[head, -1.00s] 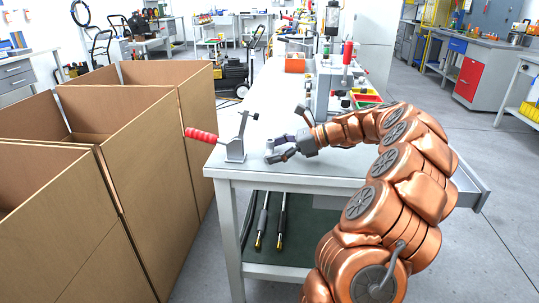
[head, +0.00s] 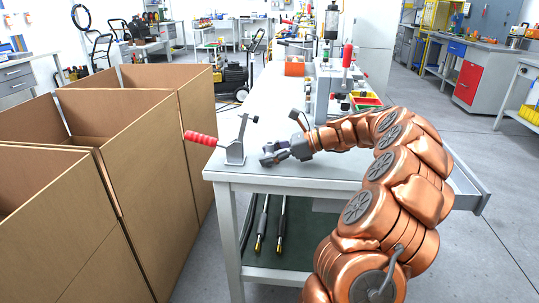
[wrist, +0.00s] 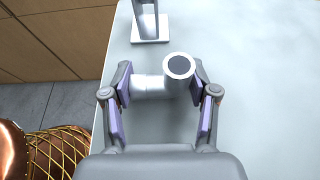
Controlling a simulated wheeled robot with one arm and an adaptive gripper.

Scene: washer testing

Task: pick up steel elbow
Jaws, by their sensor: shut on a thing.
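The steel elbow (wrist: 154,86) is a grey pipe bend with a round dark opening facing the wrist camera. In the wrist view it lies between the two fingers of my gripper (wrist: 160,95), near the fingertips. My gripper is shut on it. In the head view my gripper (head: 275,155) is low at the near left part of the white bench (head: 300,172). The elbow is small and hard to make out there, and I cannot tell whether it touches the bench top.
A toggle clamp (head: 236,150) with a red handle stands at the bench's left edge, just beyond my gripper. Large open cardboard boxes (head: 150,130) stand left of the bench. Fixtures and small bins (head: 365,99) stand farther back. The bench top around my gripper is mostly clear.

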